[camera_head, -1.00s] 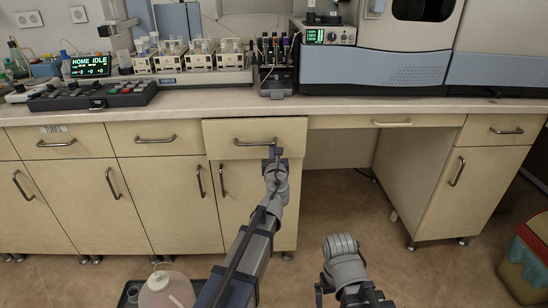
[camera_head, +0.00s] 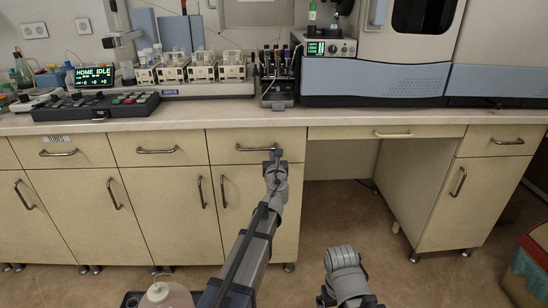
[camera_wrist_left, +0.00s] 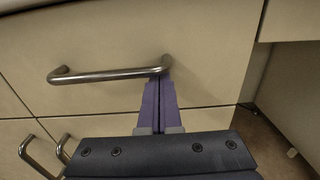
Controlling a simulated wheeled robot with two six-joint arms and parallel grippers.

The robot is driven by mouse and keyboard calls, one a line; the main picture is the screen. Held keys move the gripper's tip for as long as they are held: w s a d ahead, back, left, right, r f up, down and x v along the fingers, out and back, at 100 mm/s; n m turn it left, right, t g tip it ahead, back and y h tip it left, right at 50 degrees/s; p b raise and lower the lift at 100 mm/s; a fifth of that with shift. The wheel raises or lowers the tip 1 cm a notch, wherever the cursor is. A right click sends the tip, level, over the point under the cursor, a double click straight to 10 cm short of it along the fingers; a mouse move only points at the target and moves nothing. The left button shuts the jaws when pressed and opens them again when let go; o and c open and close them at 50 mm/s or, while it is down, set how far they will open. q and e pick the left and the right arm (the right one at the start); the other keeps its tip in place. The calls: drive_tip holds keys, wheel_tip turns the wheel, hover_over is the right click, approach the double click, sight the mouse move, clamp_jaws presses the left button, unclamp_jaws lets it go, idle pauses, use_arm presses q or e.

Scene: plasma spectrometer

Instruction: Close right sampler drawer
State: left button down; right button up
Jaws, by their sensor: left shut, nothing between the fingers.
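The right sampler drawer (camera_head: 235,141) is the beige drawer left of the open knee space. Its front now lies level with the drawer fronts to its left. Its metal handle (camera_head: 257,148) also shows in the left wrist view (camera_wrist_left: 105,75). My left gripper (camera_head: 276,154) is at the right end of this handle, its fingers shut together with nothing between them. In the left wrist view my left gripper's purple fingertips (camera_wrist_left: 161,88) point at the drawer front just below the handle's right end; I cannot tell whether they touch it. My right gripper is not visible; only part of my right arm shows.
The counter (camera_head: 190,115) above carries a control box (camera_head: 95,105), a sampler row (camera_head: 190,70), a bottle rack (camera_head: 275,75) and large analyzers (camera_head: 375,80). The knee space right of the drawer is empty. A bin (camera_head: 530,270) stands at lower right.

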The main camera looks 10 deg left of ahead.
use_arm(q)
drive_tip(key=shift+w+a+r, duration=0.1)
drive_tip(key=shift+w, duration=0.35)
